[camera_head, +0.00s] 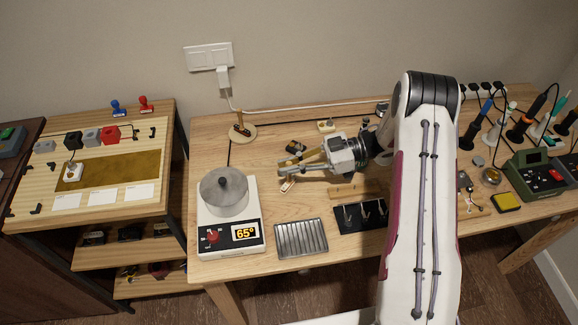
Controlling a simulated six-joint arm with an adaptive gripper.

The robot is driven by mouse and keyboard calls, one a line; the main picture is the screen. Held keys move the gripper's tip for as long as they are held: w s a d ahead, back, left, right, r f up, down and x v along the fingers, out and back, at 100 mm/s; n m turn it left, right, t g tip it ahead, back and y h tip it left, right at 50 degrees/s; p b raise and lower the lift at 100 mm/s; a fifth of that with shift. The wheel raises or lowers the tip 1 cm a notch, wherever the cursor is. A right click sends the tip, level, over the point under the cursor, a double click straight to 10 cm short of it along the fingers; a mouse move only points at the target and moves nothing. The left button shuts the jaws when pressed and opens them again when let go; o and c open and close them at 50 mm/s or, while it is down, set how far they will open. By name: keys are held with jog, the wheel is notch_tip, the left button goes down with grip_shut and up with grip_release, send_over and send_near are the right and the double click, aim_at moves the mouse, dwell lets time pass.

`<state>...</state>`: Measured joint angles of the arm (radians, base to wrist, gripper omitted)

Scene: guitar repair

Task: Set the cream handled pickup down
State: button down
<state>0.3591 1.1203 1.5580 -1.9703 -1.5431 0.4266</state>
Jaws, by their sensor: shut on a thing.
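My gripper (281,169) reaches left over the middle of the wooden workbench, its fingers pointing left. A small cream pickup with a brownish edge (287,186) shows right at the fingertips, just below them in the picture. My gripper is shut on it; the fingers hide part of it, and I cannot tell whether its underside touches the bench. Another small cream piece with a knob (326,126) sits at the back of the bench, apart from my gripper. A dark piece with a tan part (296,147) lies just behind the fingers.
A white hot plate with a metal pot (224,192) stands left, reading 65°. A ribbed metal tray (301,239) and black hook rack (361,216) lie in front. A wooden bar (358,190) lies right of the fingertips. A round wooden stand (241,133) is behind.

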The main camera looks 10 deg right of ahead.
jog(key=shift+f, duration=0.25)
jog(key=shift+f, duration=0.15)
jog(key=c, duration=2.1)
grip_release()
jog(key=d+r, duration=0.2)
jog(key=d, duration=0.9)
jog(key=shift+d+r, duration=0.35)
jog(key=shift+d, duration=0.05)
